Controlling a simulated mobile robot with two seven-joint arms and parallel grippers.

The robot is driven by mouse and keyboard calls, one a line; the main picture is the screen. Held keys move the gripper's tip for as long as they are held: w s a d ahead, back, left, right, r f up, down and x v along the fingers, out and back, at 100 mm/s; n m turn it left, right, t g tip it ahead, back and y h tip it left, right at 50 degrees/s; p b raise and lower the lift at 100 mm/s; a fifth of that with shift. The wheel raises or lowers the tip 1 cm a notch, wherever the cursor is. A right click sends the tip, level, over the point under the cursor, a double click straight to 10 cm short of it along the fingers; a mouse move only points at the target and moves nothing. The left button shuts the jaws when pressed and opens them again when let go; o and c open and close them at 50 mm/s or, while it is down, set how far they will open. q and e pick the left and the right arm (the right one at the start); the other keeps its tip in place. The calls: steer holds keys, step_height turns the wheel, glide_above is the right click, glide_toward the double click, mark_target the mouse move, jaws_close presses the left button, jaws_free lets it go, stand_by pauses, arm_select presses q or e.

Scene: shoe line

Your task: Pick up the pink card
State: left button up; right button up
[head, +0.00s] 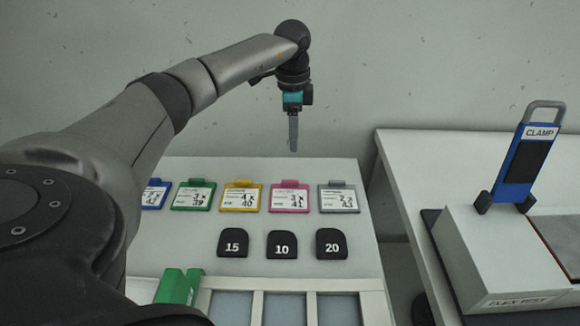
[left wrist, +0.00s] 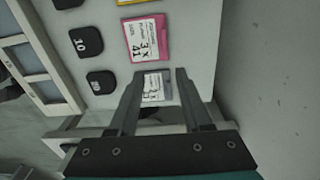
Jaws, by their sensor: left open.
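The pink card (head: 289,200) lies on the white table in a row of coloured cards, between the yellow and the grey one. It has a white label reading 41. In the left wrist view the pink card (left wrist: 143,40) lies beyond my fingertips, fully visible. My left gripper (head: 293,150) points down above the back edge of the table, apart from the card. In the left wrist view its two fingers (left wrist: 160,72) are spread with nothing held between them; the grey card shows in the gap. My right gripper is not in view.
The yellow card (head: 241,198) and grey card (head: 339,199) flank the pink one. Black tiles (head: 282,245) marked 15, 10 and 20 lie in front, with a compartment tray (head: 258,310) nearer. A clamp stand (head: 520,160) is on the right table.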

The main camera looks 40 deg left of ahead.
arm_select(q)
steer(key=a, duration=0.1)
steer(key=b, duration=0.2)
glide_above(291, 181)
step_height(291, 181, down, 9)
steer(key=shift+r, duration=0.2)
steer(key=shift+f, duration=0.65)
step_height(291, 181, down, 4)
steer(key=shift+w+f+b, duration=0.1)
steer(key=shift+f+b, duration=0.15)
steer(key=shift+b, duration=0.7)
steer(key=shift+f, duration=0.2)
steer(key=shift+r, duration=0.1)
steer(key=c, duration=0.8)
jaws_close()
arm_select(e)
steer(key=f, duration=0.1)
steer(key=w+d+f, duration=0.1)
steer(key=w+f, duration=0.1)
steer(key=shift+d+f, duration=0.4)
